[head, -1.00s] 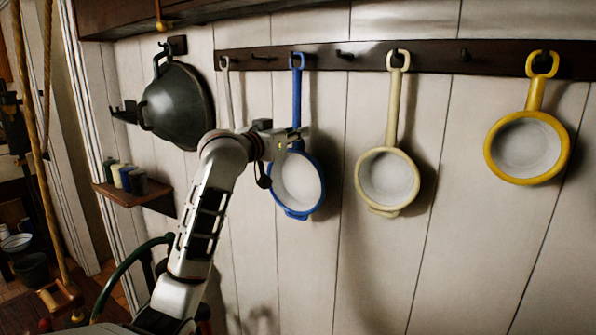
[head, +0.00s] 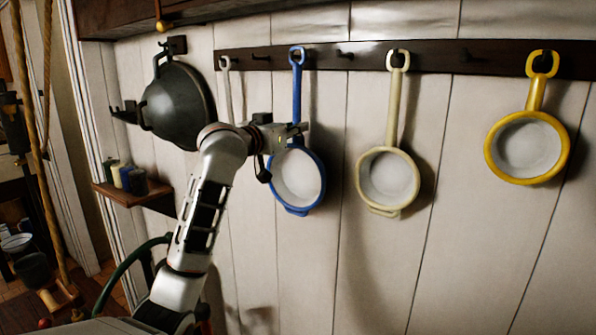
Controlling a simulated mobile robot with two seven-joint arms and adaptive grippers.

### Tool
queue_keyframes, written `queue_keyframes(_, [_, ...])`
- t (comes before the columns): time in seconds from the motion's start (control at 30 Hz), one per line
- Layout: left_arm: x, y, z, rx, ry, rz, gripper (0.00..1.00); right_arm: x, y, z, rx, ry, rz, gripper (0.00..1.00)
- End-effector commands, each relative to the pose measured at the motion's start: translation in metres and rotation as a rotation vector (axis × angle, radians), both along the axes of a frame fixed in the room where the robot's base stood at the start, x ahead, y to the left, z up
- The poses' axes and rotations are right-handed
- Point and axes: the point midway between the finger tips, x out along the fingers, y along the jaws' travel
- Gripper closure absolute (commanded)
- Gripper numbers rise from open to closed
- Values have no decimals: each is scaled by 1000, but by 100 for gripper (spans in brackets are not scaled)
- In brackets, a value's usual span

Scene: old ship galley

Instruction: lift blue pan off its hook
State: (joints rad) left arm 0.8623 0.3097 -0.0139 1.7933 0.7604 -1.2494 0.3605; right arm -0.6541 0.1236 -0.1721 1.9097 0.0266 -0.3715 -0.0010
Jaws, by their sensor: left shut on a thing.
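The blue pan (head: 298,178) hangs upright against the plank wall, its long handle up and its white inside facing me. My left gripper (head: 296,130) is shut on the lower part of its handle, just above the bowl. The handle's end loop lies in front of the dark hook rail (head: 432,54), near its top edge. I cannot tell whether the hook is still inside the loop. My right gripper is not in view.
A cream pan (head: 387,178) and a yellow pan (head: 527,148) hang to the right. A pale handle (head: 228,95) hangs close on the left, partly hidden by my arm. A dark wok-like pan (head: 180,105) and a small shelf (head: 133,196) are further left.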

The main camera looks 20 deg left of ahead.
Motion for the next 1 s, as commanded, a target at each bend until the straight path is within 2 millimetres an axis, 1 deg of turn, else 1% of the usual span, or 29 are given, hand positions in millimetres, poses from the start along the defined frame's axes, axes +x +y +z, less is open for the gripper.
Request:
queue_keyframes(0.27, [-2,0,2,-1,-4,0,100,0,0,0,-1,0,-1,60])
queue_keyframes(1.0, [-33,5,2,-1,-4,0,100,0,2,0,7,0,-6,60])
